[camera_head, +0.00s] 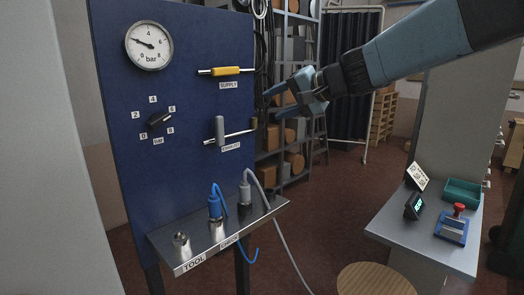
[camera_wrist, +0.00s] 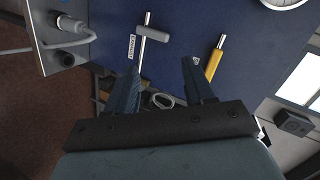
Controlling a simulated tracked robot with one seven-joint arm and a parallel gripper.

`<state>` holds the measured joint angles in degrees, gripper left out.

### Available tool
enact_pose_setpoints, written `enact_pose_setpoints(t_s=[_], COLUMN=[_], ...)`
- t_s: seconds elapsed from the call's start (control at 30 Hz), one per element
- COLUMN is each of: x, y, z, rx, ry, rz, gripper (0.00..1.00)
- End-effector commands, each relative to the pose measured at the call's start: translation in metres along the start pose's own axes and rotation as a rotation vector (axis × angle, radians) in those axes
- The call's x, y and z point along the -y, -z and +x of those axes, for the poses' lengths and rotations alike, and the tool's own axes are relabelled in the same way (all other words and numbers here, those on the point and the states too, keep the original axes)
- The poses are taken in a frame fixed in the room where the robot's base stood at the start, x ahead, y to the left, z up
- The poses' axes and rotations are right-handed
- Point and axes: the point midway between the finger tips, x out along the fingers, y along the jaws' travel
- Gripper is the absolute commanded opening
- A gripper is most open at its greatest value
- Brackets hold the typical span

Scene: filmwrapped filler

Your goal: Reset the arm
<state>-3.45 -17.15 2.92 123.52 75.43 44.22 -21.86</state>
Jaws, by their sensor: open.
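My arm reaches in from the upper right in the head view, and my gripper (camera_head: 278,101) is open and empty beside the right edge of the blue panel. In the wrist view my gripper (camera_wrist: 161,74) has its two blue fingers spread apart, with nothing between them. Beyond the fingertips is the blue panel (camera_wrist: 172,45), with the grey exhaust lever (camera_wrist: 152,33) and the yellow-handled supply lever (camera_wrist: 215,58). My fingers look apart from both levers. How far they are from the panel is hard to tell.
The panel (camera_head: 180,90) carries a pressure gauge (camera_head: 149,46) and a bar knob (camera_head: 158,120). Below is a metal shelf (camera_head: 200,252) with blue and grey hose connectors. Right stands a table (camera_head: 400,237) with a green tray (camera_head: 462,192). Open floor lies between.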

Motion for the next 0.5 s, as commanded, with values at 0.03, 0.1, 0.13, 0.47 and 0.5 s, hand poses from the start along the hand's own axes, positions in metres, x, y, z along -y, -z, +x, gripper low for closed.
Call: enact_pose_setpoints(t_s=[0.03, 0.1, 0.13, 0.47, 0.5], x=[-0.010, -0.026, -0.034, -0.123, -0.134], y=[-0.013, -0.029, -0.036, -0.099, -0.105], z=[-0.011, -0.026, -0.032, -0.110, -0.120], rx=[0.013, 0.038, 0.048, 0.120, 0.125], ry=[-0.044, -0.115, -0.146, -0.513, -0.561], rz=[-0.034, -0.084, -0.104, -0.308, -0.330], gripper=[0.53, 0.53, 0.53, 0.53, 0.53])
